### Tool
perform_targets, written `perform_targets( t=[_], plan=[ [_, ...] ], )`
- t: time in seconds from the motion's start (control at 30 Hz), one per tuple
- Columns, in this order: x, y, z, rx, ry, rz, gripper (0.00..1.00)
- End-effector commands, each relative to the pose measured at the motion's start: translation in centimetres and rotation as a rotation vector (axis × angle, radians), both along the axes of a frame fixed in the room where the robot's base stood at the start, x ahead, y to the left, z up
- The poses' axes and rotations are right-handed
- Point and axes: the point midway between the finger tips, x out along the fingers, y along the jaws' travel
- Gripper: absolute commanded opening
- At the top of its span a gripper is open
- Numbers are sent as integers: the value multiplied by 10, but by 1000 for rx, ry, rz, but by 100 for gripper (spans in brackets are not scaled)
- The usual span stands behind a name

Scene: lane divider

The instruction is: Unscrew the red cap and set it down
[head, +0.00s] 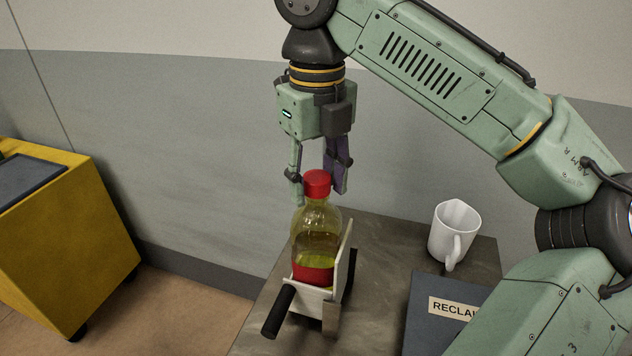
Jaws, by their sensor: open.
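The red cap (317,183) sits on top of a clear bottle (318,222) with yellowish liquid and a red band near its base. The bottle stands upright in a pale holder (342,262) with dark handles on the table. My gripper (318,188) points down from above, open, with its fingertips at about the cap's height. One finger shows to the left of the cap and the other to the right, partly behind it. I cannot tell whether either finger touches the cap.
A white mug (454,232) stands on the grey table (384,243) to the right. A dark box labelled "RECLA..." (424,312) lies at the table's front right, partly hidden by my arm. A yellow cabinet (75,245) stands on the floor at left.

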Motion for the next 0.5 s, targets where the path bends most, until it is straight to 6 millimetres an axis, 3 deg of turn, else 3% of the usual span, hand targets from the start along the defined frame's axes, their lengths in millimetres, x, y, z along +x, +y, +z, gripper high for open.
perform_targets(
  t=[0.27,0.5],
  plan=[
    [0,0,0,0,0,-140,43],
    [0,0,0,0,0,-154,43]
  ],
)
